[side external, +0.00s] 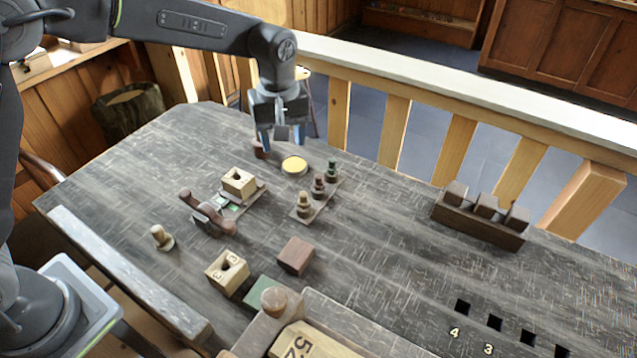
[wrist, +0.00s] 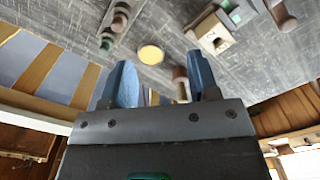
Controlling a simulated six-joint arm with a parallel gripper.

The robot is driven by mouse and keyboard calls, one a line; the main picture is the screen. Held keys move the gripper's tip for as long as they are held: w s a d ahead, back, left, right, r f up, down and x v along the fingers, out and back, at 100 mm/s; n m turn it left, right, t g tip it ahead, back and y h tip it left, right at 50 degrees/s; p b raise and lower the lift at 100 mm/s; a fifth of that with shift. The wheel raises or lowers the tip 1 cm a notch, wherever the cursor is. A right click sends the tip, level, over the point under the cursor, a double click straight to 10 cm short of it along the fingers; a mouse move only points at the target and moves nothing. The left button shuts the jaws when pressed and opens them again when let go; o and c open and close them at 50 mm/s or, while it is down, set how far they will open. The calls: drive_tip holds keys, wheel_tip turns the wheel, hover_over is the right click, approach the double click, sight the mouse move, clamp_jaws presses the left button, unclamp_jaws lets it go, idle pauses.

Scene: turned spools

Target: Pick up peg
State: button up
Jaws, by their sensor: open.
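A lone tan turned peg (side external: 162,238) stands upright on a small base on the left of the table. A reddish-brown piece (side external: 259,151) is by my gripper's left finger; a brown piece beside a finger in the wrist view (wrist: 180,80) may be the same one. I cannot tell which is the task's peg. My gripper (side external: 282,143) is open, pointing down near the table's back edge, with nothing seen held.
A yellow disc (side external: 294,166) lies near my gripper. Wooden blocks with holes (side external: 238,182) (side external: 227,272), a brown block (side external: 296,256) and a handled tool (side external: 207,215) are around the middle left. A rack (side external: 478,221) stands at the back right. The centre right is clear.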

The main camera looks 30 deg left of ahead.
sight(318, 175)
drive_tip(key=w+d+n, duration=0.5)
drive_tip(key=w+n, duration=0.1)
drive_tip(key=f, duration=1.2)
drive_tip(key=shift+s+a+f, duration=0.25)
drive_tip(key=shift+s+f, duration=0.05)
drive_tip(key=shift+f, duration=0.1)
drive_tip(key=shift+c, duration=0.4)
drive_tip(key=c, duration=0.9)
